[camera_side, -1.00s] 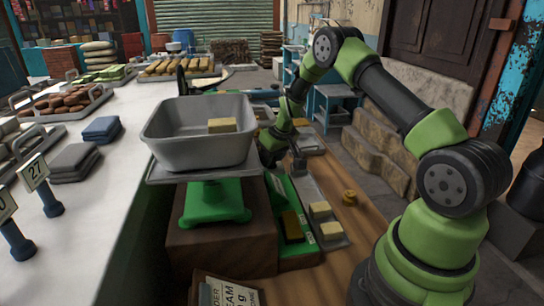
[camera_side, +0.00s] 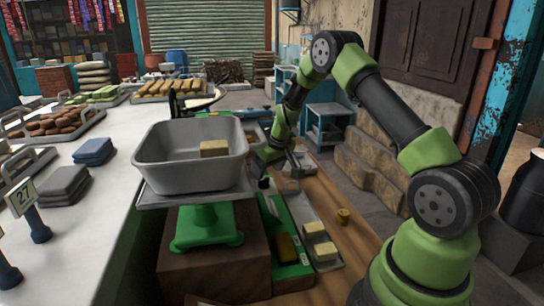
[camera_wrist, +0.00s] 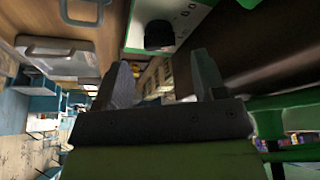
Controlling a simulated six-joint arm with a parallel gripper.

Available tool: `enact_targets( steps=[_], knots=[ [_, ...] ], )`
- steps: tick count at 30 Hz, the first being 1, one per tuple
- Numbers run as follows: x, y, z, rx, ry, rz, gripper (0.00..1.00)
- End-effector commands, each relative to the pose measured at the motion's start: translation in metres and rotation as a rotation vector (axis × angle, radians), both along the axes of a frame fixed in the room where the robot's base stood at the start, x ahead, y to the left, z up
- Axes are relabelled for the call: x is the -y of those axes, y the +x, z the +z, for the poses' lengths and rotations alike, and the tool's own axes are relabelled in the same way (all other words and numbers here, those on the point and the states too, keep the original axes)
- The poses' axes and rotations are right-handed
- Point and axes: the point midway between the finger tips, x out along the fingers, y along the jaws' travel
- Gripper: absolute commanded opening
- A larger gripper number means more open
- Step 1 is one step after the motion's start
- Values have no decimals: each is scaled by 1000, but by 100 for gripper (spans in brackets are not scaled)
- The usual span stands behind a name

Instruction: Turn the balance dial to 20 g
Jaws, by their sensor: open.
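The green balance (camera_side: 209,224) stands on a brown wooden block, with a grey pan (camera_side: 190,172) on top holding a pale yellow block (camera_side: 214,148). In the wrist view a black round knob (camera_wrist: 158,36), which looks like the balance dial, sits on a pale panel with a green edge, beyond my fingertips. I cannot read a scale on it. My gripper (camera_side: 281,177) is beside the balance's right side in the side view, its fingers pointing down. In the wrist view my gripper (camera_wrist: 163,80) is open and empty, apart from the knob. The dial does not show clearly in the side view.
A grey tray (camera_side: 329,264) with pale blocks (camera_side: 325,251) lies right of the balance, beside a green strip with a dark yellow block (camera_side: 286,248). The white counter (camera_side: 100,205) is at left.

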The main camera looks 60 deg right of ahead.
Motion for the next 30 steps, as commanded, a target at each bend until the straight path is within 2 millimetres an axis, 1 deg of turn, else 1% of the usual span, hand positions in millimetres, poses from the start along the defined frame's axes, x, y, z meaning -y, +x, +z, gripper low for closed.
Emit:
enact_targets(
  steps=[1,3,9,14,21,23,24,25,26,29,30],
  knots=[
    [-1,-4,11,3,-2,0,64],
    [-2,-9,24,4,-2,0,64],
    [-5,-20,50,2,-1,0,64],
    [-6,-24,58,-1,0,0,64],
    [-6,-24,58,-2,1,-1,64],
    [-6,-24,58,-2,0,4,50],
    [-6,-22,58,-5,-3,19,41],
    [-6,-21,58,-11,-8,39,38],
    [-6,-19,58,-20,-13,70,38],
    [-4,-9,57,-68,-52,258,38],
    [-3,-4,56,-98,-72,363,38]
  ],
)
